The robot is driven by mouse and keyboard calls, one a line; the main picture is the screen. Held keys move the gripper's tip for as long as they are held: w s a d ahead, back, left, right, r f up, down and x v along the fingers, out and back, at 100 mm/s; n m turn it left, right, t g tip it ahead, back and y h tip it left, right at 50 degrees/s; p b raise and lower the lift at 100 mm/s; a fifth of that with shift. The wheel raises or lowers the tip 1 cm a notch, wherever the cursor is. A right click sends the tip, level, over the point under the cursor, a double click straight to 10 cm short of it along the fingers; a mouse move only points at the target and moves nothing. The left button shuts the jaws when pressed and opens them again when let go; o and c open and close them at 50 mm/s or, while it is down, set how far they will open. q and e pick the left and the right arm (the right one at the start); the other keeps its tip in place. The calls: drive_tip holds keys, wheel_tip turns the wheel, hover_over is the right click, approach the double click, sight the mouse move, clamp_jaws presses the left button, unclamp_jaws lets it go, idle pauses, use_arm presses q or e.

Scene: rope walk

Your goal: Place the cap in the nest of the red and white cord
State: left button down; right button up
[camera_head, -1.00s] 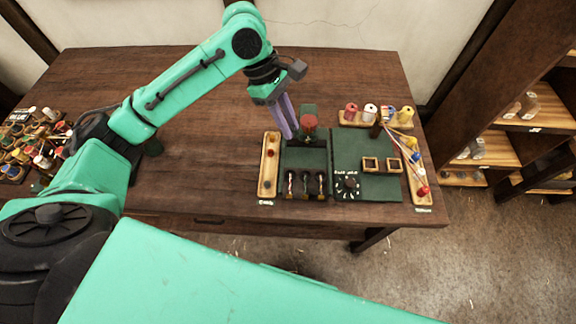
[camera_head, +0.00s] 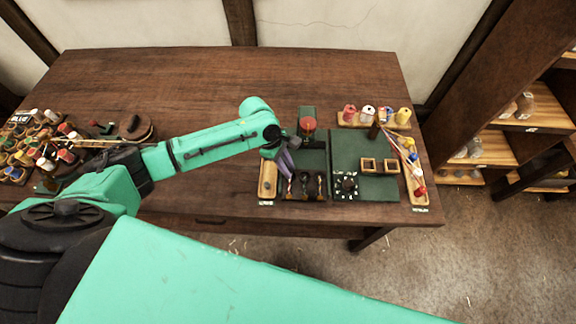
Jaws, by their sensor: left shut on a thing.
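My left gripper (camera_head: 286,164) points down at the left edge of the green work mat, between the narrow wooden tray (camera_head: 267,192) and the row of dark holders. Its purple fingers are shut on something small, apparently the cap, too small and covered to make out. Three dark holders with short striped cord ends stand at the mat's front left. The leftmost cord (camera_head: 290,186) looks red and white and is just below the fingertips; I cannot tell whether they touch. A dark round piece lies in the tray. My right gripper is out of view.
A red-topped piece (camera_head: 308,124) stands behind the holders. Two square wooden frames (camera_head: 368,164) and a dark dial (camera_head: 346,185) lie on the right mat. Spools (camera_head: 368,113) stand at the back right. A crowded rack (camera_head: 40,150) fills the left end. The table's middle back is clear.

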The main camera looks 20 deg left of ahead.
use_arm(q)
drive_tip(key=shift+f, duration=0.35)
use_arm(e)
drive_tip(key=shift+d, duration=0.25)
use_arm(q)
drive_tip(key=shift+f, duration=0.2)
drive_tip(key=c, duration=0.8)
unclamp_jaws()
drive_tip(key=shift+o, duration=0.2)
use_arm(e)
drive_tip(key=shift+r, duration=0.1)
use_arm(q)
drive_tip(key=shift+r, duration=0.1)
drive_tip(key=shift+r, duration=0.3)
drive_tip(key=b+v, duration=0.1)
drive_tip(key=v, duration=1.1)
drive_tip(key=shift+r+b, duration=0.3)
drive_tip(key=shift+b, duration=0.1)
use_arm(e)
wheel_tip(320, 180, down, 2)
use_arm(q)
drive_tip(key=shift+f, duration=0.1)
